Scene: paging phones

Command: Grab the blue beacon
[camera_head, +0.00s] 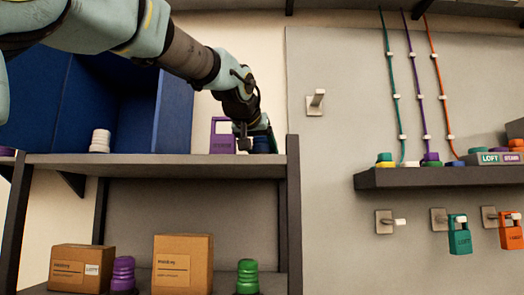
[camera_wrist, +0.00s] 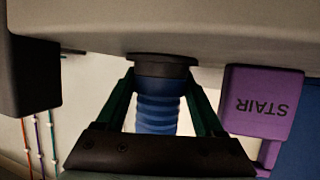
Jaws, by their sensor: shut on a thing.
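The blue beacon (camera_wrist: 157,112) is a ribbed blue cylinder on a dark round base, shown upside down in the wrist view. It stands between the two green fingers of my gripper (camera_wrist: 161,88), which is shut on it. Its dark base appears to be at the grey shelf surface; I cannot tell whether it touches. In the head view my gripper (camera_head: 254,138) is at the right end of the upper shelf, and a little of the blue beacon (camera_head: 261,145) shows there, mostly hidden by my gripper.
A purple phone box (camera_head: 222,135) marked STAIR stands close beside the beacon. A white beacon (camera_head: 100,141) is further left on the upper shelf (camera_head: 190,168). Boxes (camera_head: 183,262), a purple beacon (camera_head: 122,273) and a green one (camera_head: 247,277) are below. A shelf post (camera_head: 293,215) stands just right.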

